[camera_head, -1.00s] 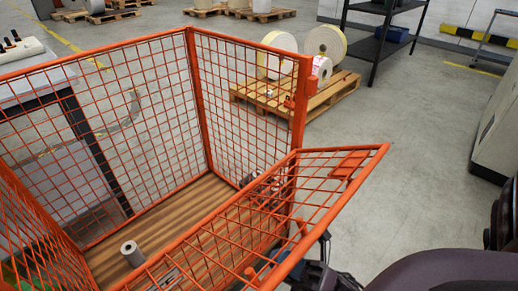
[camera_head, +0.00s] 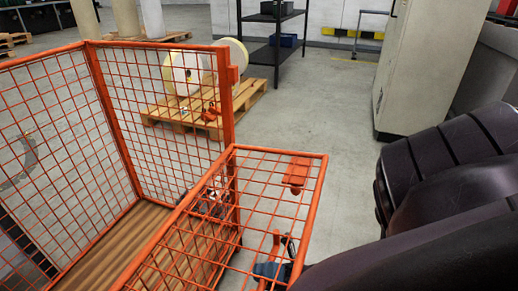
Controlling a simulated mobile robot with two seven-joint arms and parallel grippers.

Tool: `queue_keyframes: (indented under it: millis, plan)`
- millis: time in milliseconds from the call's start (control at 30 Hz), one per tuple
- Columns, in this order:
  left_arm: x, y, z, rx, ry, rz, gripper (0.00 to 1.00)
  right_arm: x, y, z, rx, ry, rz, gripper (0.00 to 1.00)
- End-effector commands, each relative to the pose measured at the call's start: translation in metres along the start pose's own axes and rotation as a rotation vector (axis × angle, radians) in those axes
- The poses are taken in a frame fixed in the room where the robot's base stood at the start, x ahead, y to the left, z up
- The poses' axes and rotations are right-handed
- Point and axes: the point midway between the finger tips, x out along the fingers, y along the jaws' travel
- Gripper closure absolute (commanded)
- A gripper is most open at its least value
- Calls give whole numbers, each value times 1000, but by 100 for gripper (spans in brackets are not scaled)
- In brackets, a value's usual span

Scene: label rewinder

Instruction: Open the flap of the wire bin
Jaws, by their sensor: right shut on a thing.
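The orange wire bin (camera_head: 113,105) fills the left and middle of the head view, with a wooden slatted floor. Its mesh flap (camera_head: 262,190) leans outward from the top of the near side, towards the right. An orange plate (camera_head: 297,170) sits at the flap's far outer corner. My right gripper (camera_head: 276,262) is at the bottom of the view, seen partly through the mesh, close to the flap's outer edge. It is shut on the flap; the exact grip is partly hidden by the wires. My left gripper is not in view.
A pallet (camera_head: 170,113) with label rolls (camera_head: 188,72) stands behind the bin. A dark shelf (camera_head: 275,52) and a beige cabinet (camera_head: 420,65) stand further back. Open grey floor (camera_head: 320,120) lies right of the flap. My dark arm covers the lower right.

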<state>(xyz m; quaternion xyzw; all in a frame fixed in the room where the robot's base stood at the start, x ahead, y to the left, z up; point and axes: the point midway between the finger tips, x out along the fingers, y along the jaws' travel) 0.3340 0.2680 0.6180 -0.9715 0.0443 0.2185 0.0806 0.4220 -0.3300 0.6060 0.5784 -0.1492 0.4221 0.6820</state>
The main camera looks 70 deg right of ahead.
Motion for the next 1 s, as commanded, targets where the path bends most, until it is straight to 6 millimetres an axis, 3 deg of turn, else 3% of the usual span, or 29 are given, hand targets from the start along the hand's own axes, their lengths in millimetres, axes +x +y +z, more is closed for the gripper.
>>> queue_keyframes:
  millis: [600, 633, 767, 1000]
  plan:
    - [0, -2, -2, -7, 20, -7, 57, -5, -3, 3, -11, 2, 29, 100]
    - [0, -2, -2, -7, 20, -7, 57, -5, -3, 3, -11, 2, 29, 79]
    - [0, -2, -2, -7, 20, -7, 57, -5, -4, 3, -11, 1, 28, 59]
    - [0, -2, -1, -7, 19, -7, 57, -5, -3, 3, -11, 1, 30, 59]
